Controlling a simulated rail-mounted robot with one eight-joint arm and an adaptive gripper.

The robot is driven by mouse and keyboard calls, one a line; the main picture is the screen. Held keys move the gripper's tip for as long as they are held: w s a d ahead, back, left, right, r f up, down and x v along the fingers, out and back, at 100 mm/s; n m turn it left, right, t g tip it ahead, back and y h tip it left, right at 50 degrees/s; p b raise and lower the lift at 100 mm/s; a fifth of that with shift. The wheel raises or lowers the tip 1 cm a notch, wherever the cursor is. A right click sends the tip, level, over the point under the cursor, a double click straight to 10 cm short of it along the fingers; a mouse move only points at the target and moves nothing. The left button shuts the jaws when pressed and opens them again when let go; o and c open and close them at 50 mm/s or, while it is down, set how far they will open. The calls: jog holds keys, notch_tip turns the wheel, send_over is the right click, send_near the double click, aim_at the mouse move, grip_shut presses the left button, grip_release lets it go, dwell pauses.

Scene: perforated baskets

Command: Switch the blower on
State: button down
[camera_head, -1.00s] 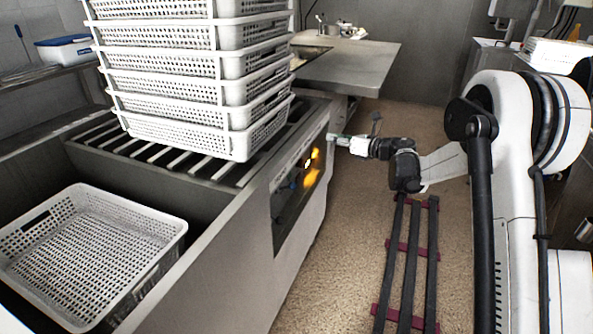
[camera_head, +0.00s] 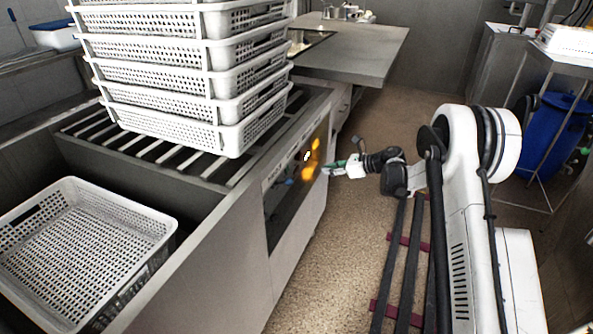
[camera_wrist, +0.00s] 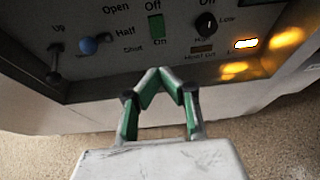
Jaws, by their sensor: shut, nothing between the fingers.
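The control panel (camera_head: 299,178) is on the side of the grey machine. In the wrist view it shows a green rocker switch (camera_wrist: 157,27) between Off and On, and a dark rotary knob (camera_wrist: 206,22) marked Off and Low. I cannot read which control is the blower's. A lit lamp (camera_wrist: 246,43) throws an orange glow at the panel's right. My gripper (camera_wrist: 168,73) is shut and empty, its green fingertips just below the rocker switch in the picture; contact cannot be told. In the head view my gripper (camera_head: 329,171) is at the panel's right side.
A black-tipped lever (camera_wrist: 54,62) and a blue knob (camera_wrist: 88,45) are at the panel's left. White perforated baskets (camera_head: 185,135) are stacked on the slatted top. Another basket (camera_head: 150,222) is at lower left. A blue drum (camera_head: 555,135) stands right. The floor (camera_head: 340,255) has free room.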

aim_at(288, 167)
jog(key=shift+a+r+b+x, duration=0.15)
jog(key=shift+b+x, duration=0.5)
jog(key=shift+x, duration=1.65)
jog(key=shift+r+b+x, duration=0.25)
jog(key=shift+b+x, duration=0.4)
jog(key=shift+x, duration=1.65)
jog(key=shift+a+r+b+x, duration=0.15)
jog(key=shift+b+x, duration=0.5)
jog(key=shift+x, duration=1.65)
jog(key=shift+w, duration=0.1)
jog(key=shift+w+a, duration=0.1)
jog(key=shift+a, duration=0.1)
jog(key=shift+r, duration=0.1)
jog(key=shift+a+r, duration=0.1)
jog(key=shift+r, duration=0.6)
